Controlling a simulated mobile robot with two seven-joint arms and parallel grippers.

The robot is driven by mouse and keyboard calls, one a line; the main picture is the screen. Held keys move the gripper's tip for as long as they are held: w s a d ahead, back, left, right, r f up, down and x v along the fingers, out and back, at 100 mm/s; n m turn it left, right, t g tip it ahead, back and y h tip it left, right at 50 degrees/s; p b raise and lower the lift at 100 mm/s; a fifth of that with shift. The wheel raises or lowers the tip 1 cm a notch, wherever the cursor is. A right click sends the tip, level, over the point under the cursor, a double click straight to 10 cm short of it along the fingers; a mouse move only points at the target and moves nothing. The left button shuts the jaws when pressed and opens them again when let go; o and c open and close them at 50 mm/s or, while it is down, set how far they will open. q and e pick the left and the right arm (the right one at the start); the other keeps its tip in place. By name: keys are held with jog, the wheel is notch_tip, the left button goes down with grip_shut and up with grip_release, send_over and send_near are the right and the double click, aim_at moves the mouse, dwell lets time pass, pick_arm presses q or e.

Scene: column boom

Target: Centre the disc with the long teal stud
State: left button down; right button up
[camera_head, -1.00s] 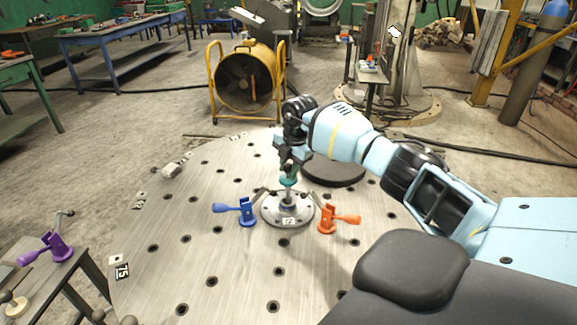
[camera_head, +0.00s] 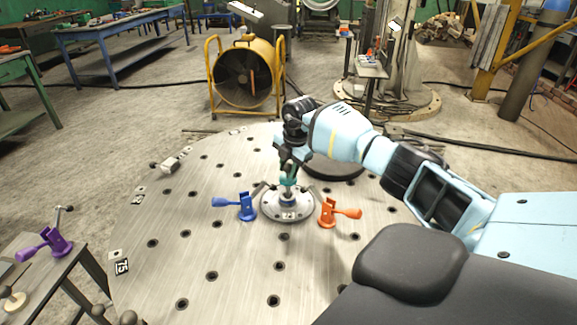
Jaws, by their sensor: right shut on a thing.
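The metal disc (camera_head: 270,208) lies on the round perforated table, between a blue clamp (camera_head: 247,206) and an orange clamp (camera_head: 328,213). The teal stud (camera_head: 288,181) stands upright at the disc's middle, its top inside my right gripper (camera_head: 288,175). My right gripper is shut on the stud from above. The stud's lower end is at the disc's hub, and I cannot tell how deep it sits. My left gripper is not in view.
The round table (camera_head: 200,262) has many holes and free room in front. A dark round plate (camera_head: 335,170) lies behind my right arm. A purple clamp (camera_head: 55,243) stands on a side bench at left. A yellow fan (camera_head: 243,78) stands behind.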

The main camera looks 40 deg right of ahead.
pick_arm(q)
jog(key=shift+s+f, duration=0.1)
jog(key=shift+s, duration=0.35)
pick_arm(e)
jog(key=shift+f, duration=0.1)
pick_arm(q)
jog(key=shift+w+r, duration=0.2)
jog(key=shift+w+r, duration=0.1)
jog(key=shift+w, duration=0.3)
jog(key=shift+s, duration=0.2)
pick_arm(e)
jog(key=shift+f, duration=0.3)
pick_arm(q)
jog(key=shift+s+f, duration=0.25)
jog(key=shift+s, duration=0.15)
pick_arm(e)
jog(key=shift+f, duration=0.4)
jog(key=shift+f, duration=0.1)
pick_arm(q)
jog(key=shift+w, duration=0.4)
pick_arm(e)
jog(key=shift+f, duration=0.1)
jog(key=shift+f, duration=0.15)
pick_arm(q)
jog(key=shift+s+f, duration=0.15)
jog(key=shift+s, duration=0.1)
pick_arm(e)
jog(key=shift+f, duration=0.15)
